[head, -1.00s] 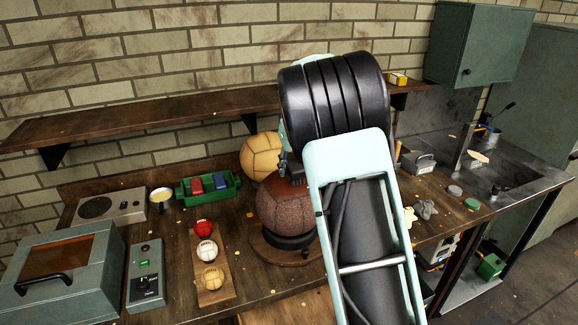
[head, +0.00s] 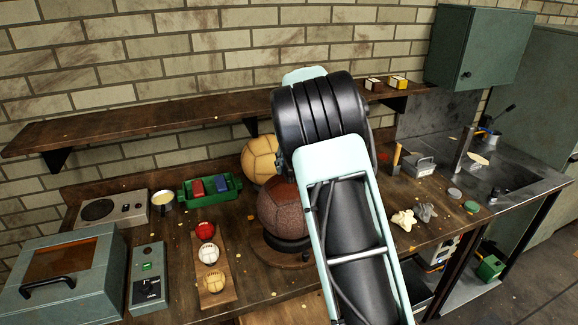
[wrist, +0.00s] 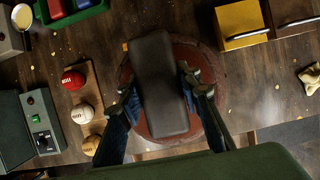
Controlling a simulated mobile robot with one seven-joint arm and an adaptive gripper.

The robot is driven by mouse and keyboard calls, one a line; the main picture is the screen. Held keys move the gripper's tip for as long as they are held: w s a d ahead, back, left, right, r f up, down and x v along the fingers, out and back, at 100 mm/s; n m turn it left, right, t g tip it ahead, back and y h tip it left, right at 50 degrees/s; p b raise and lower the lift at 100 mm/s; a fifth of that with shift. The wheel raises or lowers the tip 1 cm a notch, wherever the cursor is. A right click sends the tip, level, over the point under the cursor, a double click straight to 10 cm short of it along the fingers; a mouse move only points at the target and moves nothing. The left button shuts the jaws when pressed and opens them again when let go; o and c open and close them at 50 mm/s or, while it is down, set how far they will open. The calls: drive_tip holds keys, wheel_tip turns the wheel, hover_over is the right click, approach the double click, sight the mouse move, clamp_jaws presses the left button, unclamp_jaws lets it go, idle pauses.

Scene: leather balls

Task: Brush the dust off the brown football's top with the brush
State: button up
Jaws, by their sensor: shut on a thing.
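The brown football (head: 282,207) sits on a round wooden stand (head: 275,255) on the workbench; my arm covers its right side in the head view. In the wrist view my gripper (wrist: 163,98) is shut on a dark, block-shaped brush (wrist: 160,62), with one finger on each side. The brush is over the reddish-brown football (wrist: 210,65) and hides much of its top. I cannot tell whether the brush touches the ball. The gripper and brush are hidden behind my arm in the head view.
A tan ball (head: 259,157) stands close behind the football. Left are a board with three small balls (head: 214,299), a green tray (head: 184,195) and a control box (head: 147,285). A shelf (head: 170,118) runs along the wall above. Crumpled cloths (head: 403,220) lie right.

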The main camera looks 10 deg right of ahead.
drive_tip(key=shift+s+d+b, duration=0.2)
drive_tip(key=shift+s+b, duration=0.1)
drive_tip(key=shift+s, duration=0.75)
drive_tip(key=shift+r, duration=0.15)
drive_tip(key=shift+r+p, duration=0.7)
drive_tip(key=shift+r, duration=2.7)
